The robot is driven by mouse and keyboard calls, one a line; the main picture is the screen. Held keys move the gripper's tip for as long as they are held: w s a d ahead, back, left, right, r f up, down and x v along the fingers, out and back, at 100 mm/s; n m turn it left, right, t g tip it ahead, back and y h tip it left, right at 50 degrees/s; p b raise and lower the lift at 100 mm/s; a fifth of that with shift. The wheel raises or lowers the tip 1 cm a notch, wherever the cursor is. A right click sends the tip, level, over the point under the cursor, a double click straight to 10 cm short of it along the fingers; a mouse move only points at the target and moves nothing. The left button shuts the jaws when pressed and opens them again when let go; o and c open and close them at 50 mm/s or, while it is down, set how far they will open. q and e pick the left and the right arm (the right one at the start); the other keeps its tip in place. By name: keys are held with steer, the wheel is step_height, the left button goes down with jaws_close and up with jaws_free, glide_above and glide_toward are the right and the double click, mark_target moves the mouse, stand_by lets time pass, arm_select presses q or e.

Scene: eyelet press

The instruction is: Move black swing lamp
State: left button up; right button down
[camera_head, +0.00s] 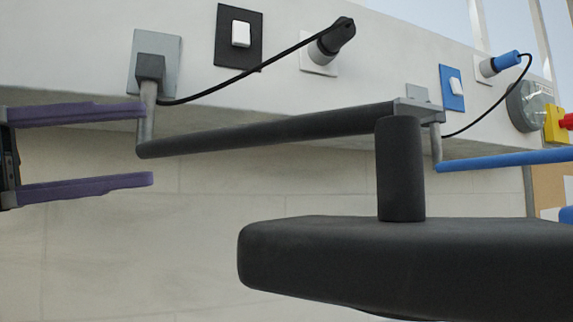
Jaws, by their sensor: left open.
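The black swing lamp hangs from a grey wall bracket. Its black arm (275,130) runs from the grey pivot post to a joint at the right, where a black upright post carries the large black lamp head (420,262). My left gripper (150,146) comes in from the left, with two purple fingers apart. The upper fingertip is at the grey pivot post in the picture; the lower one is below the arm's left end. I cannot tell whether the fingers touch the lamp. The gripper holds nothing. My right gripper is not in view.
A black cable runs from the bracket to a black plug (332,42) on the white wall panel. A black-framed switch (240,35) is beside it. A blue lamp arm (505,159), blue switch (452,88) and blue plug (505,62) are at the right.

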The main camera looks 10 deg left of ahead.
mark_target(215, 134)
arm_select(q)
steer(key=p+x, duration=0.7)
steer(key=x, duration=0.2)
steer(key=shift+s+r, duration=0.15)
steer(key=shift+w+d, duration=0.2)
steer(key=shift+d, duration=0.2)
steer(key=shift+f, duration=0.2)
steer(key=shift+c, duration=0.2)
jaws_close()
stand_by(0.3)
